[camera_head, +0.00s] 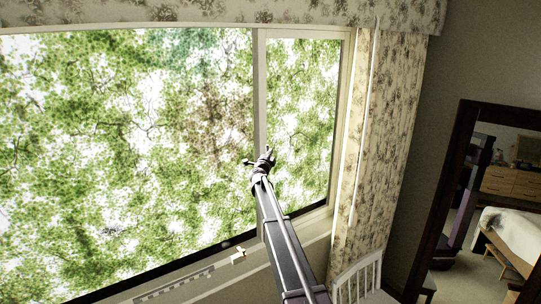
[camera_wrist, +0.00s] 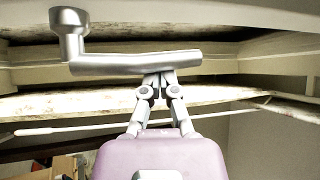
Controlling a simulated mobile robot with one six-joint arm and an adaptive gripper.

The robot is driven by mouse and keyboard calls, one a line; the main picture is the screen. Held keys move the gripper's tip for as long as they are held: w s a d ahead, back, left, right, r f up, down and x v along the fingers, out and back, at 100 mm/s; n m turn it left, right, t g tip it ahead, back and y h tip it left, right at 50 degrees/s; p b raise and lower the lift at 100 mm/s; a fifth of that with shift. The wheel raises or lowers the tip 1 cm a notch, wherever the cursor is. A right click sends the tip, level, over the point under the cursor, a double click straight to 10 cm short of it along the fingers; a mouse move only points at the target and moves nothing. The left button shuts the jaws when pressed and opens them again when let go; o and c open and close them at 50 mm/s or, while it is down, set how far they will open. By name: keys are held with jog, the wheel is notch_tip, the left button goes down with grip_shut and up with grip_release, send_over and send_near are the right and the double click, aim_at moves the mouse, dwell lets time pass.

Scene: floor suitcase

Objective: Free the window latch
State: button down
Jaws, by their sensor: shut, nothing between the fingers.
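The window latch (camera_wrist: 130,63) is a grey metal handle in the wrist view, a long bar with an upright knob at its left end. In the head view its small dark end (camera_head: 247,162) shows at the window's middle upright, left of my gripper (camera_head: 267,155). My gripper is shut and empty. In the wrist view its fingertips (camera_wrist: 158,80) meet the lower edge of the bar, right of its middle; I cannot tell whether they touch it. In the head view my gripper hides most of the latch.
The window (camera_head: 120,150) has a pale frame and trees outside. A patterned curtain (camera_head: 385,140) hangs to its right. A small yellowish object (camera_head: 238,256) lies on the sill. A white chair (camera_head: 358,282) and a dark-framed mirror (camera_head: 455,190) stand at the right.

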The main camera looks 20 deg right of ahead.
jog(key=shift+a+f+n+t+b, duration=0.15)
jog(key=shift+a+n+t+b, duration=0.2)
jog(key=shift+b, duration=0.35)
jog(key=s+a+f+n+t+y+b, duration=0.1)
jog(key=a+f+n+t+y+b, duration=0.1)
jog(key=n+t+y+b, duration=0.3)
jog(key=s+a+f+n+t+y+b, duration=0.1)
jog(key=a+f+n+t+y+b, duration=0.2)
jog(key=n+y+b, duration=0.4)
jog(key=shift+a+f+n+t+y+b, duration=0.35)
jog(key=shift+n+t+b, duration=0.85)
jog(key=shift+n, duration=2.45)
jog(key=shift+s+a+r+g+b, duration=0.1)
jog(key=shift+r+g+b, duration=0.05)
jog(key=shift+g+b, duration=0.2)
jog(key=shift+r, duration=0.2)
